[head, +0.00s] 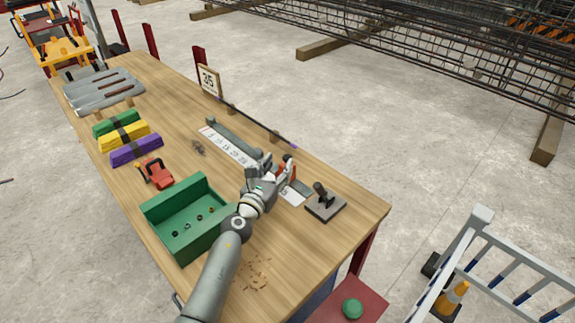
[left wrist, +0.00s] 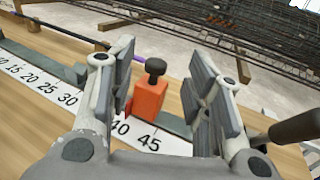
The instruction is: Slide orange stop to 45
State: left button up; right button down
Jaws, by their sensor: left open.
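The orange stop (left wrist: 148,100) with its black knob (left wrist: 155,67) stands on the rail between the two fingers of my left gripper (left wrist: 165,95). The fingers are apart, with a visible gap to the stop on the right side; contact on the left is unclear. A red pointer at the stop's left edge is near the 40 mark on the white scale (left wrist: 45,85). The 45 mark shows to the right, and 35 is hidden behind a finger. In the head view my left gripper (head: 272,181) is over the scale (head: 228,147), largely covering the stop. My right gripper is out of view.
A black-handled block (head: 325,202) is right of the scale. A green bin (head: 185,222), a red clamp-like tool (head: 156,173) and coloured bundles (head: 127,135) lie left. A purple-tipped rod (head: 260,125) runs behind the rail.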

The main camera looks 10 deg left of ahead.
aim_at(286, 161)
pick_arm(q)
notch_tip(286, 161, down, 2)
jog(key=shift+f+b, duration=0.2)
jog(key=shift+b, duration=0.65)
jog(key=shift+w+d+f+b, duration=0.1)
jog(key=shift+w+b, duration=0.2)
jog(key=shift+w, duration=0.05)
jog(key=w+b, duration=0.1)
jog(key=w, duration=0.1)
jog(key=w+d+b, duration=0.1)
jog(key=w, duration=0.2)
jog(key=shift+w, duration=0.35)
jog(key=shift+w+d+b, duration=0.15)
jog(key=shift+w+b, duration=0.25)
jog(key=shift+w, duration=0.1)
grip_shut()
